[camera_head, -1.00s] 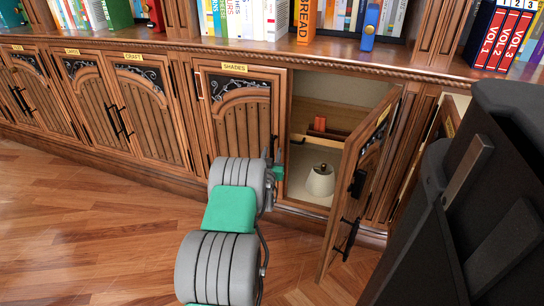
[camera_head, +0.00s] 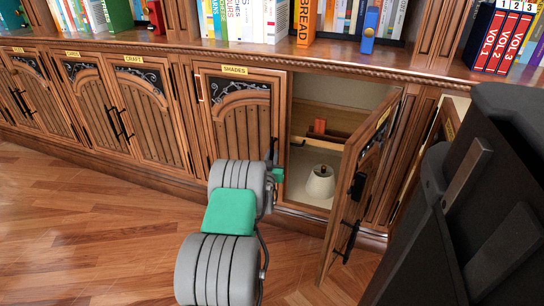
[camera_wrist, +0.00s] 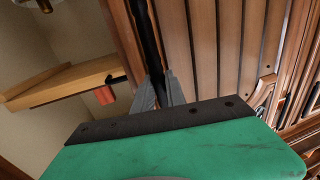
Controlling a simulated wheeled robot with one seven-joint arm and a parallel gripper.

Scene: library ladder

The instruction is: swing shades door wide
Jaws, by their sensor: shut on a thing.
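The shades door (camera_head: 238,120) is a brown wooden door under the yellow SHADES label. It looks closed or nearly so in the head view. Its black upright handle (camera_wrist: 149,45) runs near the door's free edge in the wrist view. My gripper (camera_wrist: 160,92) is shut on this handle, with a grey finger on each side. In the head view my gripper (camera_head: 275,165) is at the door's right edge, partly hidden by my arm.
The neighbouring right door (camera_head: 355,185) stands open, jutting into the room. Inside the cabinet are a cream lampshade (camera_head: 320,181), a wooden bar (camera_head: 325,138) and a red block (camera_head: 320,126). Bare wood floor (camera_head: 100,235) lies in front and to the left.

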